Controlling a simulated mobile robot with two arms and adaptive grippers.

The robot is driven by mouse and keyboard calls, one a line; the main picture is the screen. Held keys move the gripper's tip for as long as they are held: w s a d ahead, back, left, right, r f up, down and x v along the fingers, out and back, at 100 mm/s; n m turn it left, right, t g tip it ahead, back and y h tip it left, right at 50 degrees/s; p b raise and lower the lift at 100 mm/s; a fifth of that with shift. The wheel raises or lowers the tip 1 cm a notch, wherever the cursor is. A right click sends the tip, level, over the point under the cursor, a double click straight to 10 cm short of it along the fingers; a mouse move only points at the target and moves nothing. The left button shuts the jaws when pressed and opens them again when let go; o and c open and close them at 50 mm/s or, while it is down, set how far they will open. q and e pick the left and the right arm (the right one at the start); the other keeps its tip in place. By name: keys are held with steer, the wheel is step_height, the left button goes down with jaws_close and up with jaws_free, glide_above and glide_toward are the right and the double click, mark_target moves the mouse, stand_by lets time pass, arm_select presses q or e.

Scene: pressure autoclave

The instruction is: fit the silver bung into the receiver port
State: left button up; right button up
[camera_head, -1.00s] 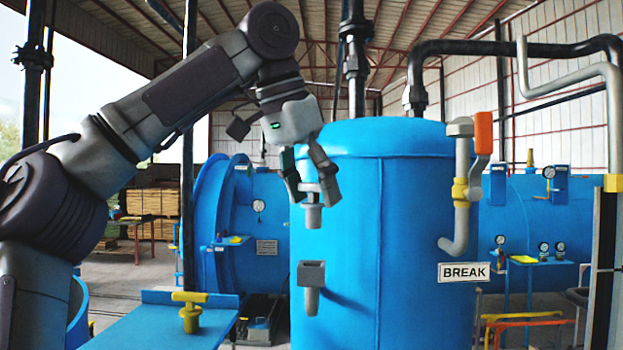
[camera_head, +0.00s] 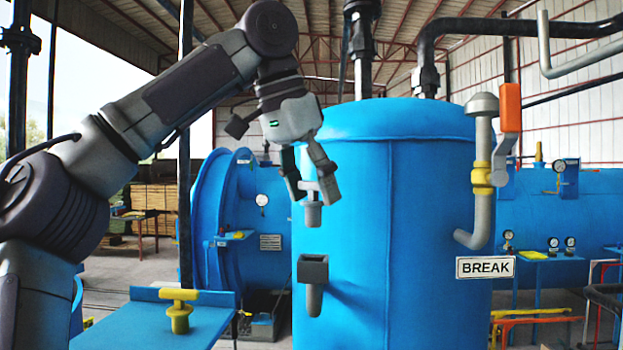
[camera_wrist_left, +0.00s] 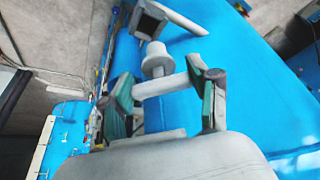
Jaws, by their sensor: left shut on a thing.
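The silver bung (camera_head: 313,214) is a grey T-shaped plug with a crossbar on top and a short round stem pointing down. My left gripper (camera_head: 311,187) is shut on its crossbar and holds it upright in the air. The receiver port (camera_head: 313,270) is a grey square socket with a pipe below it, on the front of the blue tank. In the head view the bung is above the port, with a clear gap. The left wrist view shows the bung (camera_wrist_left: 155,60) between the fingers and the port (camera_wrist_left: 150,20) beyond it. My right gripper is not in view.
The blue tank (camera_head: 430,220) stands close behind the gripper. A pipe with an orange-handled valve (camera_head: 509,108) and a BREAK sign (camera_head: 485,267) are at its right. A yellow T-handled plug (camera_head: 180,312) stands on the blue table (camera_head: 130,330) at the lower left.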

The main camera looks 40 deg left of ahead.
arm_select(q)
steer(key=shift+s+d+f, duration=0.15)
steer(key=shift+s+f, duration=0.05)
steer(key=shift+f, duration=0.35)
steer(key=shift+s+d+f+b, duration=0.15)
steer(key=shift+f+b, duration=0.1)
steer(key=shift+b, duration=0.1)
steer(key=shift+f+b, duration=0.3)
steer(key=shift+f, duration=0.35)
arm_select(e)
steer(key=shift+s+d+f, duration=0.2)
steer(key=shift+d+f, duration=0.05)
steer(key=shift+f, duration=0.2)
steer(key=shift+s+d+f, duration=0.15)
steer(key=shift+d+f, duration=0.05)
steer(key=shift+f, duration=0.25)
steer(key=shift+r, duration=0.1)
arm_select(q)
steer(key=shift+p, duration=0.5)
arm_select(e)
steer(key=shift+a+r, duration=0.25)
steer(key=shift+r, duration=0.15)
